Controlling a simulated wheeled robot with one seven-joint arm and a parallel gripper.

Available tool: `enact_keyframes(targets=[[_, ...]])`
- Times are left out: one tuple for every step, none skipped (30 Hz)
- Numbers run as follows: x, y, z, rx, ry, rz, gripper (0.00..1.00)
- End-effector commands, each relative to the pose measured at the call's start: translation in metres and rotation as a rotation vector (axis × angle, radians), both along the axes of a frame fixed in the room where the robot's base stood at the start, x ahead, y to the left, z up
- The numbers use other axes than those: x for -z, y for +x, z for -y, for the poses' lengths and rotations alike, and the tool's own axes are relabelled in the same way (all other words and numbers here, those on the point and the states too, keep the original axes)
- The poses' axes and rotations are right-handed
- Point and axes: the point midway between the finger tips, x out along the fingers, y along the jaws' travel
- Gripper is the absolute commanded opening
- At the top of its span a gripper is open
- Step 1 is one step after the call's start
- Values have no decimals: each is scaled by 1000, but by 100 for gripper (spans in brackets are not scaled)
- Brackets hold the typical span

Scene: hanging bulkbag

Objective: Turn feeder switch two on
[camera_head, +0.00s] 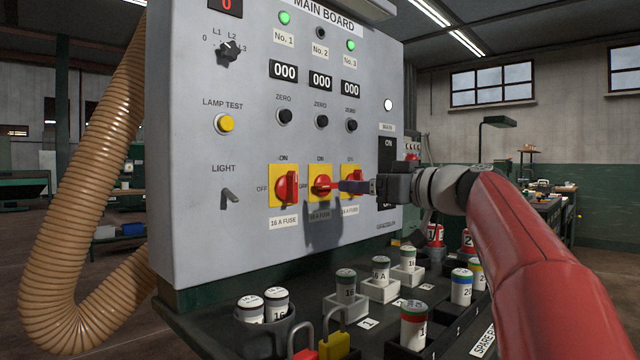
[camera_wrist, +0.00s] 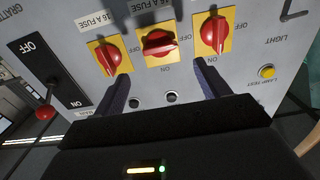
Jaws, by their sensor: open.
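Feeder switch two (camera_head: 320,186) is the middle red knob on a yellow plate, with its handle lying level. It also shows in the wrist view (camera_wrist: 158,42), upside down, handle crosswise. My gripper (camera_head: 348,187) is open in front of the panel, its dark fingers pointing at this switch. In the wrist view the fingertips (camera_wrist: 161,70) are spread to either side of it, with nothing between them; contact cannot be told. Switch one (camera_head: 287,187) and switch three (camera_wrist: 108,55) have upright handles. Switch three is partly hidden by my gripper in the head view. Lamp No. 2 (camera_head: 320,33) is dark.
Lamps No. 1 (camera_head: 285,18) and No. 3 (camera_head: 351,46) glow green. A main lever with a red ball (camera_wrist: 45,112) is beside the switches. Below, a dark shelf holds several fuses (camera_head: 346,285) and a yellow padlock (camera_head: 333,346). A ribbed hose (camera_head: 62,230) hangs left.

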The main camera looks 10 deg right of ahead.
Motion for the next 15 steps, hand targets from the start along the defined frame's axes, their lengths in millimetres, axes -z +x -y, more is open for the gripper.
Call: enact_keyframes(targets=[[-1, 4, -3, -2, 0, -1, 75], [-1, 6, -5, -3, 1, -2, 75], [-1, 11, -8, -2, 2, -1, 75], [-2, 14, -11, -3, 1, -2, 75], [-2, 18, -14, -4, 2, -1, 75], [-2, 24, -19, -4, 2, -1, 75], [-2, 28, -22, -5, 1, -2, 75], [-2, 32, -24, -4, 1, -2, 75], [-2, 37, -28, -4, 1, -2, 75], [-2, 41, -31, -4, 1, -2, 75], [-2, 45, -33, -3, 1, -2, 75], [-2, 49, -36, -2, 2, -3, 75], [-2, 52, -38, -3, 1, -2, 75], [-2, 54, -40, -3, 2, -1, 75], [-2, 56, -42, -2, 1, -1, 75]])
